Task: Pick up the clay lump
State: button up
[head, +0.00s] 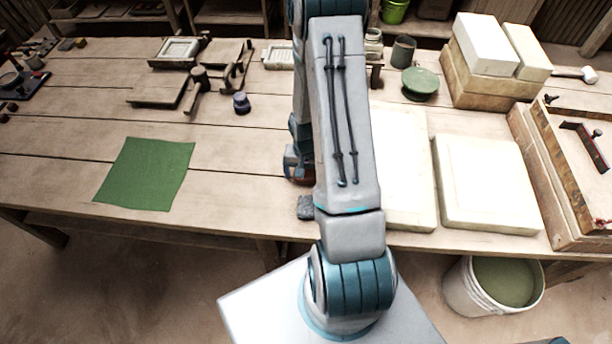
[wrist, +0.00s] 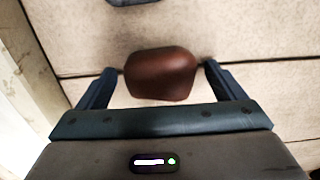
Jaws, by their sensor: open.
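The clay lump (wrist: 160,74) is a rounded reddish-brown block on the wooden table. In the wrist view it lies between the two fingers of my gripper (wrist: 160,88), with a visible gap on each side. My gripper is open. In the head view only a small dark red part of the lump (head: 301,180) shows beside my arm, which hides most of it and most of the gripper.
Pale slabs (head: 488,185) lie to the right of my arm. A green cloth (head: 146,173) lies on the left. Wooden tools and a dark jar (head: 241,102) stand farther back. The table between cloth and arm is clear.

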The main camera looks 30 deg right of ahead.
jog(key=shift+c, duration=0.3)
jog(key=c, duration=1.2)
jog(key=shift+r, duration=0.1)
